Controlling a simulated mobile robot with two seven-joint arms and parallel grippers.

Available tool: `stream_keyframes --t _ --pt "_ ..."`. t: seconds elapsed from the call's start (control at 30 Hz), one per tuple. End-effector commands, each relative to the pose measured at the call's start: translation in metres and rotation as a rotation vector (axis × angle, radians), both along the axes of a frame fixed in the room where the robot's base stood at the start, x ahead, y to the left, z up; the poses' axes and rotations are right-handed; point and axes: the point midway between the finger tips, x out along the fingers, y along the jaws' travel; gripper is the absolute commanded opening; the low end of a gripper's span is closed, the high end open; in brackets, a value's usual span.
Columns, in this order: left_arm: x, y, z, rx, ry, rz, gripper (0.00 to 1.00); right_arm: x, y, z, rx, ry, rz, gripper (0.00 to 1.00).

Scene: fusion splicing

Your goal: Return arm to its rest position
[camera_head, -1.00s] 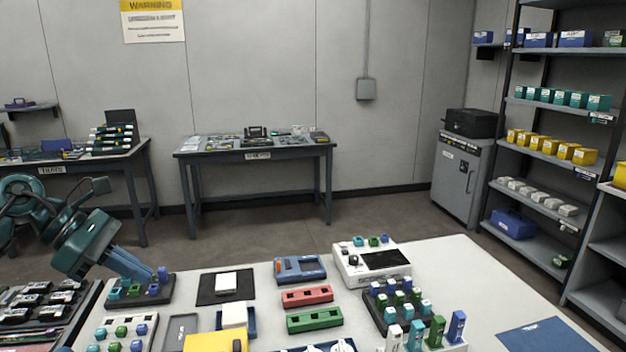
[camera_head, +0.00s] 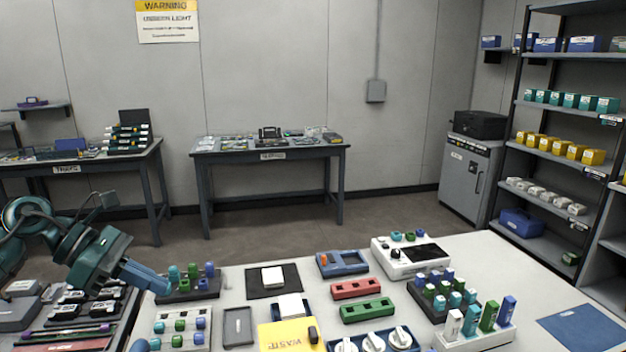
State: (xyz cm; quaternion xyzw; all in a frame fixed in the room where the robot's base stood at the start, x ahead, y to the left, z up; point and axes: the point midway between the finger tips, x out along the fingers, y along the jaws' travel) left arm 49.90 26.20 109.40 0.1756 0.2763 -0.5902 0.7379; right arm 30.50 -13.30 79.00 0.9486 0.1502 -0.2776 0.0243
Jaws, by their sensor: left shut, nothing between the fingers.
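My left arm comes in from the left edge. Its gripper (camera_head: 160,289) has blue fingers that are shut with nothing between them. The fingertips point down and to the right, just left of a dark block (camera_head: 190,296) that bears several teal, green and blue pieces. From this view I cannot tell whether the fingertips touch that block. My right gripper is not in view.
The white table bears a tray of knobs (camera_head: 168,333), a black mat (camera_head: 262,293), a red holder (camera_head: 357,290), a green holder (camera_head: 368,311), a white machine (camera_head: 392,262) and a yellow waste box (camera_head: 277,333). Dark cases fill the lower left. The table's right side (camera_head: 500,262) is mostly clear.

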Motion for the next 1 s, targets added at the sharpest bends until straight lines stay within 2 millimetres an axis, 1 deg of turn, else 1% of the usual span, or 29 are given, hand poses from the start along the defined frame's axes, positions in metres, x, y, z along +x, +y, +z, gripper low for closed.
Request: stream_keyframes --t 0.03,0.1,0.27,0.3,0.37,0.4,0.47,0.5,0.57,0.6,0.67,0.73,0.77,0.8,0.87,0.9,1.0 --pt "-0.003 -0.022 -0.010 -0.083 0.041 0.003 0.00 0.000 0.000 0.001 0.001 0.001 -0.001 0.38" --pt "-0.007 -0.046 -0.017 -0.204 0.093 0.026 0.00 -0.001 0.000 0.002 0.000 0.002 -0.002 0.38" --pt "-0.017 -0.099 -0.029 -0.521 0.277 0.117 0.00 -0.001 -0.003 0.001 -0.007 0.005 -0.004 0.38" --pt "-0.020 -0.111 -0.032 -0.615 0.344 0.153 0.00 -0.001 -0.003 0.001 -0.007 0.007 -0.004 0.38" --pt "-0.024 -0.126 -0.036 -0.770 0.461 0.223 0.00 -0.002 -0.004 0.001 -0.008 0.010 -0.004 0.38" --pt "-0.027 -0.135 -0.039 -0.881 0.556 0.280 0.00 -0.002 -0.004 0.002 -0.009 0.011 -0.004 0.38" --pt "-0.029 -0.142 -0.047 -1.050 0.712 0.385 0.00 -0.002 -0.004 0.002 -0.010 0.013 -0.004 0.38" --pt "-0.030 -0.144 -0.055 -1.161 0.827 0.464 0.00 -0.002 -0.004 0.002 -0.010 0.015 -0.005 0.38" --pt "-0.032 -0.142 -0.071 -1.319 1.001 0.594 0.00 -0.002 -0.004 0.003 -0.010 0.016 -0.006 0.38" --pt "-0.034 -0.139 -0.085 -1.420 1.123 0.687 0.00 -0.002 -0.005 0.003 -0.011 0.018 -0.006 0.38" --pt "-0.041 -0.133 -0.111 -1.561 1.307 0.841 0.00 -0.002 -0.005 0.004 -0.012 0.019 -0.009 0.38" --pt "-0.055 -0.124 -0.148 -1.711 1.528 1.039 0.00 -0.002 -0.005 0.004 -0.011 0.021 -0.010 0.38" --pt "-0.064 -0.121 -0.165 -1.771 1.623 1.129 0.00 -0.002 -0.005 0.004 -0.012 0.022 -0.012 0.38" --pt "-0.078 -0.117 -0.188 -1.841 1.745 1.250 0.00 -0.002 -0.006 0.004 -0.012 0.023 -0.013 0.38" --pt "-0.102 -0.113 -0.221 -1.930 1.912 1.430 0.00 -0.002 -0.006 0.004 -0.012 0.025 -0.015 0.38" --pt "-0.118 -0.112 -0.239 1.893 -1.924 -1.475 0.00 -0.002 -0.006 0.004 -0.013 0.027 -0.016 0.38" --pt "-0.156 -0.112 -0.273 1.654 -1.767 -1.426 0.00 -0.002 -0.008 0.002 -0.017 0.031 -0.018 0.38"
